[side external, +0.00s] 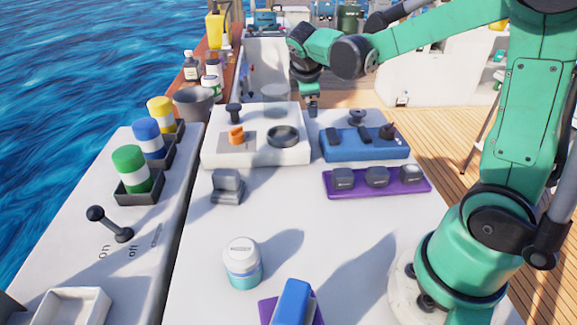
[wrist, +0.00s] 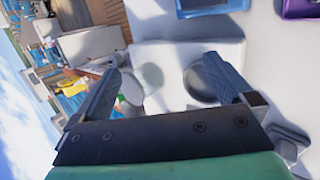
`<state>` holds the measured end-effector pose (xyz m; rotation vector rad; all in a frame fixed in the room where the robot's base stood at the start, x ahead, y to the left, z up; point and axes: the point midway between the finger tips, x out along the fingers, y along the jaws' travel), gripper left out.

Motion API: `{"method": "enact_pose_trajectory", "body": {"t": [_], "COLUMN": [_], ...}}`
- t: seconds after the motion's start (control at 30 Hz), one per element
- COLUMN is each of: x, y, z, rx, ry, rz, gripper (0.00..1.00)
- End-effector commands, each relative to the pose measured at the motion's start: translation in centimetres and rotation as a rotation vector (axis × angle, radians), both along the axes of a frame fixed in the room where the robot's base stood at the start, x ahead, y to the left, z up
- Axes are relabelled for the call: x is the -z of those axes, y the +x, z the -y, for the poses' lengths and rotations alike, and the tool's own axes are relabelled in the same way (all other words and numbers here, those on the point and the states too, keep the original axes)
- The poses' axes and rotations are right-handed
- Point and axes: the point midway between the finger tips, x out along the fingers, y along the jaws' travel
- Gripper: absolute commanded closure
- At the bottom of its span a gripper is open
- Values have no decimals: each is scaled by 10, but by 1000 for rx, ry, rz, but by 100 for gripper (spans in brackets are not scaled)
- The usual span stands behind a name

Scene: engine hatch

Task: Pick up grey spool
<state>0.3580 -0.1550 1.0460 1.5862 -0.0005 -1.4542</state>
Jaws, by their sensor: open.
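What looks like the grey spool (side external: 357,118) is a small dark grey flanged piece at the back of the blue tray (side external: 340,151) in the side view. I cannot make it out in the wrist view, where only an edge of the blue tray (wrist: 208,10) shows at the top. My gripper (side external: 313,105) is to the left of the spool, near the back edge of the white block, pointing down. In the wrist view my gripper (wrist: 162,65) has its fingers spread wide, with nothing held between them.
The white block (side external: 255,157) carries a black ring (side external: 284,136), an orange piece (side external: 236,135) and a dark knob (side external: 234,112). Other dark parts lie on the blue tray. A purple tray (side external: 375,188) with dark blocks is in front.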

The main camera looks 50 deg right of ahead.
Motion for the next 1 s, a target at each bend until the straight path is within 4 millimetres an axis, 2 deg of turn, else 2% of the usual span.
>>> {"method": "enact_pose_trajectory", "body": {"t": [0.03, 0.2, 0.4, 0.5, 0.63, 0.77, 1.0], "x": [7, 34, 73, 89, 102, 108, 120], "y": [8, 22, 18, 11, 3, -1, -7], "z": [17, 73, 128, 144, 156, 165, 195], "rx": [-20, -101, -158, -174, -185, -187, -187], "ry": [-64, -280, -458, -505, -536, -544, -543], "rz": [-66, -342, -689, -826, -937, -977, -977], "gripper": [0, 0, 0, 0, 0, 0, 0]}}
